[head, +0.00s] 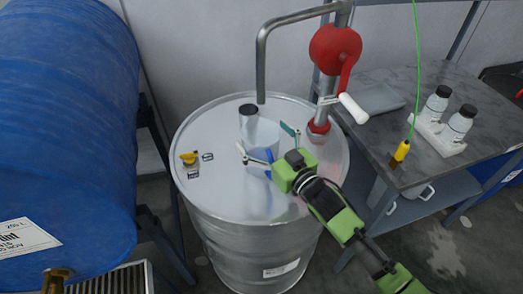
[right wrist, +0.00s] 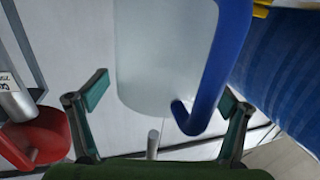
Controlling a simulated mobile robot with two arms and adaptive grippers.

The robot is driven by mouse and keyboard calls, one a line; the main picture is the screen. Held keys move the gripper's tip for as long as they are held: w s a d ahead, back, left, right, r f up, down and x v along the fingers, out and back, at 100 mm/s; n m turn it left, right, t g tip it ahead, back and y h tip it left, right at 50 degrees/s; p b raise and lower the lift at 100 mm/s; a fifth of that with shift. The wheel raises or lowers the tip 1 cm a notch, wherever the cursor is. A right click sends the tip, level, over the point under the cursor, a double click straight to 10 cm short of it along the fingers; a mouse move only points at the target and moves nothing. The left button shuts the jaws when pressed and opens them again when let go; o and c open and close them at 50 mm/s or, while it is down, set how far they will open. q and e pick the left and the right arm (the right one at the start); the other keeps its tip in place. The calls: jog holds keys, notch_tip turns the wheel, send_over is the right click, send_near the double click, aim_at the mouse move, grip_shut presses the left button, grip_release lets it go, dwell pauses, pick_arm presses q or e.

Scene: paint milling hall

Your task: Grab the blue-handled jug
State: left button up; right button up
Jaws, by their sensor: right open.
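The jug (head: 263,137) is translucent white with a blue handle and stands on the silver drum's lid (head: 215,135). The handle (head: 269,158) faces my right gripper (head: 266,141). That gripper is open, with one finger on each side of the jug's near side. In the right wrist view the jug's body (right wrist: 160,60) and blue handle (right wrist: 218,65) lie ahead of and between the spread green-padded fingers (right wrist: 165,97); I see no grip on them. The gripper partly hides the jug in the head view. My left gripper is not in view.
A red hand pump (head: 335,50) with a bent pipe rises from the drum. A blue barrel (head: 65,110) lies at left. A grey table (head: 440,90) with white bottles (head: 460,122) is at right.

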jog(key=c, duration=1.8)
jog(key=shift+r, duration=0.2)
jog(key=shift+c, duration=1.1)
